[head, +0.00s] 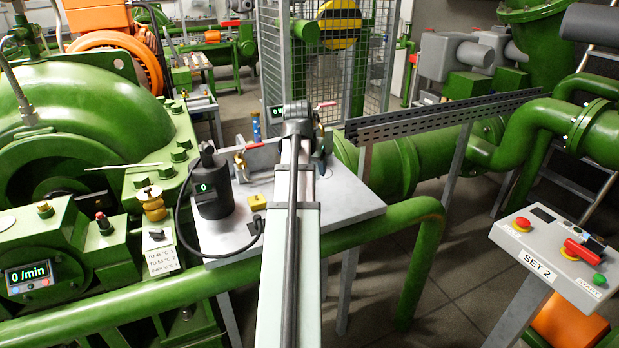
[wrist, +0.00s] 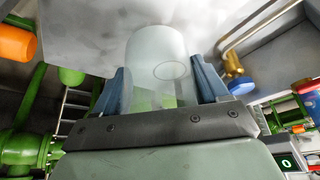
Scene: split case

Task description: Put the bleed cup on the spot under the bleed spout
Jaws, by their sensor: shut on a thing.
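The bleed cup (wrist: 152,50) is a pale, see-through cylinder in the wrist view. My gripper (wrist: 160,80) is shut on it, with one blue finger on each side. A thin oval outline shows on or through the cup; I cannot tell whether it is a mark behind it. In the head view my arm hides the cup and most of the gripper. The spot cannot be made out for certain.
A control box (head: 555,250) stands at right.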

